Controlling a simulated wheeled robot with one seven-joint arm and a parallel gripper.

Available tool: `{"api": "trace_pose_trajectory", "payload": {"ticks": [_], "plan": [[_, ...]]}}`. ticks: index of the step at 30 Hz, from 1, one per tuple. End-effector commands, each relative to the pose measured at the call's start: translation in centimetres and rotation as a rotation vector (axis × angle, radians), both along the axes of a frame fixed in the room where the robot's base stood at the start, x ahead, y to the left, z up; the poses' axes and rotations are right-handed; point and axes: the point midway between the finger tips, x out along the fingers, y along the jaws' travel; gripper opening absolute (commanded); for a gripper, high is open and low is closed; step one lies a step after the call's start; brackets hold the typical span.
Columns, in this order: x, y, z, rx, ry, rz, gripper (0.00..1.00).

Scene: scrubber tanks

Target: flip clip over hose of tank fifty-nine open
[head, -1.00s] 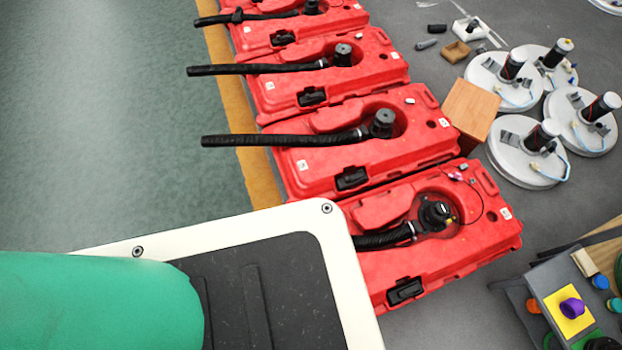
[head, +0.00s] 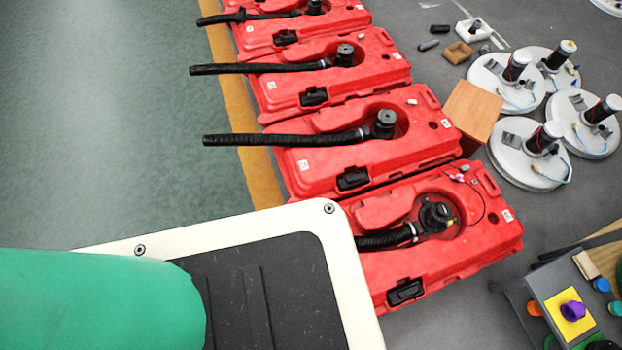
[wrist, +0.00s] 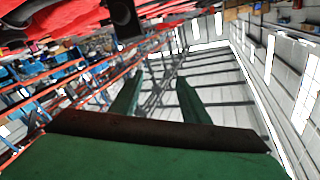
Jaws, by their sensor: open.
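Several red tanks stand in a row in the head view, each with a black hose and a black clip on its side. The nearest tank (head: 465,240) has its hose (head: 385,239) partly hidden behind my white-edged body panel; its clip (head: 405,291) is at the near side. The second tank (head: 400,158) has a long hose (head: 290,140) jutting left and a clip (head: 352,178). The number labels are too small to read. My gripper (wrist: 160,80) shows only in the wrist view, green fingers apart and empty. Red plastic with a black part (wrist: 122,16) is at that view's top left.
White round discs (head: 525,150) with upright cylinders lie right of the tanks, near a wooden block (head: 470,110). A grey stand with coloured knobs (head: 572,310) is at bottom right. Open green floor (head: 110,120) lies left of the yellow line.

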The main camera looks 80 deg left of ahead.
Motion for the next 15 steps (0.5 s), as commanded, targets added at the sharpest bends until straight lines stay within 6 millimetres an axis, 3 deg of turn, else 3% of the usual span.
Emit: {"api": "trace_pose_trajectory", "payload": {"ticks": [6, 15], "plan": [[-3.2, -2.7, 1.8, -0.001, 0.001, -0.002, 0.42], [-5.6, -4.8, 3.2, 0.0, 0.001, -0.001, 0.42]]}}
